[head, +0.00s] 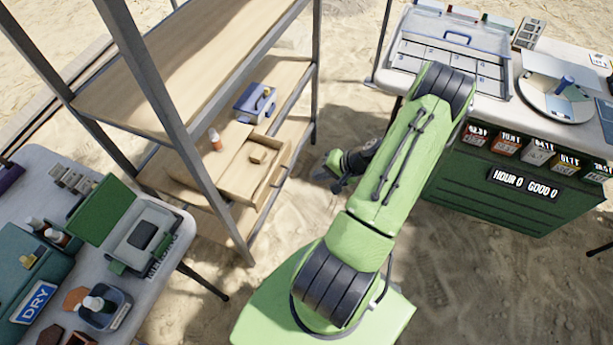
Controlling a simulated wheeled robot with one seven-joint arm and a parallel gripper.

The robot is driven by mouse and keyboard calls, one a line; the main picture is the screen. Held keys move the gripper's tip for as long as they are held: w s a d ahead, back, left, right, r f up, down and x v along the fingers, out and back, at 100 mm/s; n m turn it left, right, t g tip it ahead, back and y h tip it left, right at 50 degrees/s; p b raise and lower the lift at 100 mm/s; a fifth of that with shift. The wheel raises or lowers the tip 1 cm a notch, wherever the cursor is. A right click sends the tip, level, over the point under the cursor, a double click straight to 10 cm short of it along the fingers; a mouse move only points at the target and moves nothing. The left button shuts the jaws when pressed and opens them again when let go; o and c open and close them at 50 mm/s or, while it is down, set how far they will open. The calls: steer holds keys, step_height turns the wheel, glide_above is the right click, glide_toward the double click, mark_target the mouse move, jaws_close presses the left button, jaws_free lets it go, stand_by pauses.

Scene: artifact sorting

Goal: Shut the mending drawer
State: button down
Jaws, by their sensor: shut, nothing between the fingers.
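A light wooden drawer (240,186) juts out from the shelf unit's middle level, open at the top, with a small tan block (258,156) in it. I see no label on this drawer. My gripper (325,176) is a dark shape at the far end of my green arm, to the right of the drawer's front and apart from it, over the sand. It is shut and empty. My arm hides part of the wrist.
The shelf unit (192,158) has metal posts; a blue box (255,103) and small bottle (215,139) stand near the drawer. A cluttered table (185,232) is at left, a green-fronted table (470,190) at right. Sand between is open.

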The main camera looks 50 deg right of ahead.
steer(key=w+r+b+x, duration=0.1)
steer(key=b+x, duration=0.1)
steer(key=x, duration=0.9)
steer(key=shift+w+a+r, duration=0.2)
steer(key=shift+w+a, duration=0.05)
steer(key=shift+a, duration=0.1)
steer(key=b, duration=0.2)
glide_above(257, 172)
steer(key=shift+a, duration=0.1)
